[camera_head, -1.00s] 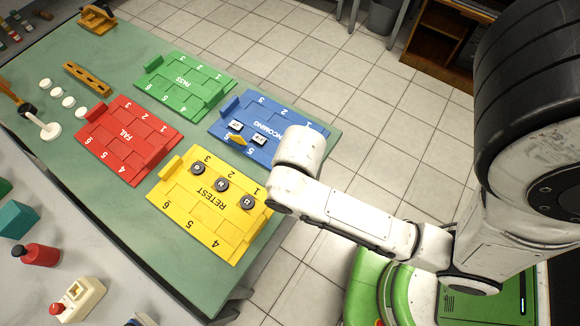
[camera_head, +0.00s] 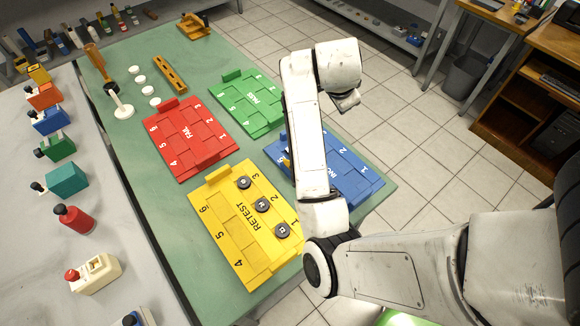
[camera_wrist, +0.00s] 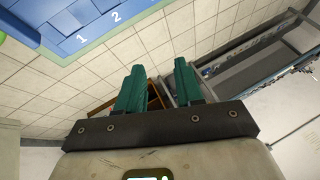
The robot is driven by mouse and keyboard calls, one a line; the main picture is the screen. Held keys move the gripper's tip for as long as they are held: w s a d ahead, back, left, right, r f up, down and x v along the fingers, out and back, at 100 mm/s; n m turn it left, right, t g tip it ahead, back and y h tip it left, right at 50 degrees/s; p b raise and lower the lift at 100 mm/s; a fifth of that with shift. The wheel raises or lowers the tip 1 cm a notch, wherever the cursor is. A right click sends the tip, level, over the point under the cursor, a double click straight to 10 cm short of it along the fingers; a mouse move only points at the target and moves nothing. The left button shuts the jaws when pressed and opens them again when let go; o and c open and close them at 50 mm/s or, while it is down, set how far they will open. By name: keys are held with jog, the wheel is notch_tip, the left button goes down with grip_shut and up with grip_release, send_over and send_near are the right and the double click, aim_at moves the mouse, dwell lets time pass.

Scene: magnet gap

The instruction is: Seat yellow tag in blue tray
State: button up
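The blue tray (camera_head: 352,178) lies on the green table's right side, with my arm across its left part. A small yellow piece, likely the yellow tag (camera_head: 286,161), shows at the tray's left edge beside my arm; most of it is hidden. In the wrist view the blue tray (camera_wrist: 88,18) fills the upper left corner, with numbers 1 and 2 readable. My gripper (camera_wrist: 160,86) has two teal fingers apart with nothing between them. They point past the tray toward the floor and furniture. The tag is not in the wrist view.
A yellow RETEST tray (camera_head: 232,258) holds three dark round pieces. A red FAIL tray (camera_head: 190,150) and a green PASS tray (camera_head: 240,115) lie behind it. White discs and a wooden block (camera_head: 170,74) stand farther back. Tiled floor is open to the right.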

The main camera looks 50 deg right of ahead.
jog(key=m, duration=0.3)
jog(key=m+g+y+b, duration=0.25)
jog(key=m+y, duration=0.45)
jog(key=m, duration=0.6)
send_near(290, 166)
jog(key=f, duration=0.1)
jog(key=f+t, duration=0.1)
jog(key=f, duration=0.1)
jog(key=shift+s+d+f, duration=0.1)
jog(key=shift+s+d, duration=0.1)
jog(key=shift+s, duration=0.05)
jog(key=shift+s+a+f+p, duration=0.15)
jog(key=shift+f+p, duration=0.1)
jog(key=shift+f, duration=0.65)
jog(key=shift+w+a+f+p, duration=0.1)
jog(key=shift+f+p, duration=0.2)
jog(key=shift+f, duration=0.6)
jog(key=shift+s+a+f+p, duration=0.15)
jog(key=shift+f+p, duration=0.1)
jog(key=shift+f, duration=0.6)
grip_shut()
